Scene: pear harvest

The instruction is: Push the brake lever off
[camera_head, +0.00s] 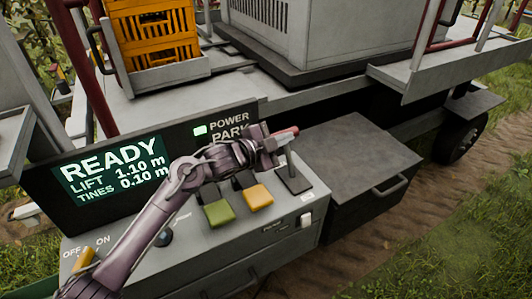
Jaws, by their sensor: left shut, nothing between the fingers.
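The brake lever appears to be the upright lever with a red grip (286,132) at the right end of the grey control panel (225,262). Its stem rises from a dark base plate on the panel. My left gripper (272,146) is shut and empty, beside the red grip and overlapping it in the picture. I cannot tell whether they touch. My left arm crosses the panel from the lower left and hides part of it. My right gripper is out of view.
A green paddle (218,212) and a yellow paddle (258,196) stand just left of the lever. A display (112,170) reads READY, and a green light (200,130) is lit by POWER. A dark box (350,165) adjoins the panel's right. Orange crates (150,45) stand behind.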

